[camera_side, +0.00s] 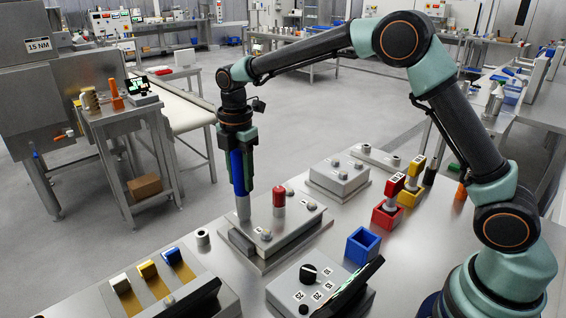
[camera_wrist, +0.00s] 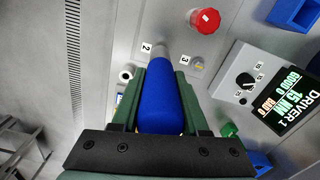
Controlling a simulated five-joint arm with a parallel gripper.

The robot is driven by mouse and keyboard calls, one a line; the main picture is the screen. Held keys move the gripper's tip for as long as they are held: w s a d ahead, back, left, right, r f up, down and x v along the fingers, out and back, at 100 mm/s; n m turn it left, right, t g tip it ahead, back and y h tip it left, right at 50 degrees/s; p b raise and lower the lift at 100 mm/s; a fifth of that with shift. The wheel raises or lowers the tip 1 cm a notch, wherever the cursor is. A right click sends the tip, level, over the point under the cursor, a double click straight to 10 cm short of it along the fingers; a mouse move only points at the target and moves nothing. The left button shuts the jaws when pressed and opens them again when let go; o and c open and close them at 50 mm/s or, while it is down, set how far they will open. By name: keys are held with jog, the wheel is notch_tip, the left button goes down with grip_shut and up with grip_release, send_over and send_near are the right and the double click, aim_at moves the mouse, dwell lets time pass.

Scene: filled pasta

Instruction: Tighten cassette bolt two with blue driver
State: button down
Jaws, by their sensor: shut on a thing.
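My gripper (camera_side: 237,150) is shut on the blue driver (camera_side: 238,175), which points straight down, nearly upright. In the wrist view the blue driver (camera_wrist: 158,102) lies between my gripper's fingers (camera_wrist: 158,90). Its grey socket (camera_side: 243,208) is over the left back corner of the cassette (camera_side: 285,232), beside the label 2 (camera_wrist: 146,47). The socket hides bolt two, so contact or seating cannot be told. A red knob (camera_side: 279,198) stands on the cassette. Other bolts show at its corners, one near the label 3 (camera_wrist: 184,60).
An empty blue holder (camera_side: 362,246) stands right of the cassette. Red (camera_side: 388,205) and yellow (camera_side: 412,185) drivers stand in holders behind it. A dial box (camera_side: 320,285) with a display reading "DRIVER 1, 15 NM" (camera_wrist: 282,103) is in front. A block tray (camera_side: 165,285) is front left.

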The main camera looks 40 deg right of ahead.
aim_at(239, 161)
jog(key=shift+f, duration=0.65)
dwell(1.7)
jog(key=shift+r, duration=2.55)
